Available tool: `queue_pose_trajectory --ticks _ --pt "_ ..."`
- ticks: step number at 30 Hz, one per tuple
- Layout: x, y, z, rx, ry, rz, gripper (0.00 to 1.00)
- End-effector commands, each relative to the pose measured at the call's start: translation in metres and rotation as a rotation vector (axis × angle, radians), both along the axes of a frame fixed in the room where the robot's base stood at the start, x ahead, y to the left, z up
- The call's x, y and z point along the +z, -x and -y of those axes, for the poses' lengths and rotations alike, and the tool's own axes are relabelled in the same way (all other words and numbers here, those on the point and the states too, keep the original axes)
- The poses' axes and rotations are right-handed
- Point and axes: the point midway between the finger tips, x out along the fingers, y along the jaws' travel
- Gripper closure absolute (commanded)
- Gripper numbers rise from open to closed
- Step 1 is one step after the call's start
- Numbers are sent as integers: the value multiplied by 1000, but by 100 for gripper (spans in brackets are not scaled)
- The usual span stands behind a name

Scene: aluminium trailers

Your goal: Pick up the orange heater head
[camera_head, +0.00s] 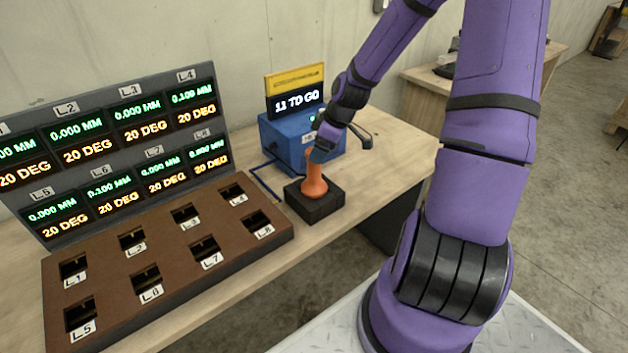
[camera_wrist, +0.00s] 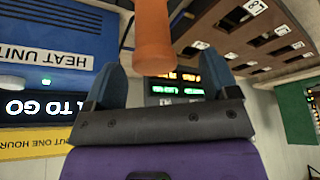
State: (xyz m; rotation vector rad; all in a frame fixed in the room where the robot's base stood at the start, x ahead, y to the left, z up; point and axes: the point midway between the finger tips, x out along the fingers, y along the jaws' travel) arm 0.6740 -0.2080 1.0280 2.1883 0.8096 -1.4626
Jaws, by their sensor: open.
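The orange heater head (camera_head: 315,181) stands upright in a black block (camera_head: 325,207) on the table, in front of the blue heat unit (camera_head: 285,142). My gripper (camera_head: 322,152) is at the top of the heater head in the head view. In the wrist view the orange heater head (camera_wrist: 152,40) reaches down between the two fingers of my gripper (camera_wrist: 153,85). The fingers are apart, with a gap visible on each side of the orange part. The exact contact at the fingertips is hidden in the head view.
A brown slotted block (camera_head: 160,262) with labelled openings lies left of the heater head. A display panel (camera_head: 110,150) stands behind it. A yellow-topped sign (camera_head: 295,90) reads "11 TO GO". The table (camera_head: 385,165) is clear on the right.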

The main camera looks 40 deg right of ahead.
Motion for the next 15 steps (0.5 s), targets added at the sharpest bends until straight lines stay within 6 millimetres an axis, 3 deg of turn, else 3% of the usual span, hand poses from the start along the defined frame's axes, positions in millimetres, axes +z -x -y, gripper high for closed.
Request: queue_pose_trajectory --ticks 15 --pt "-47 -20 -7 -2 -1 0 20"
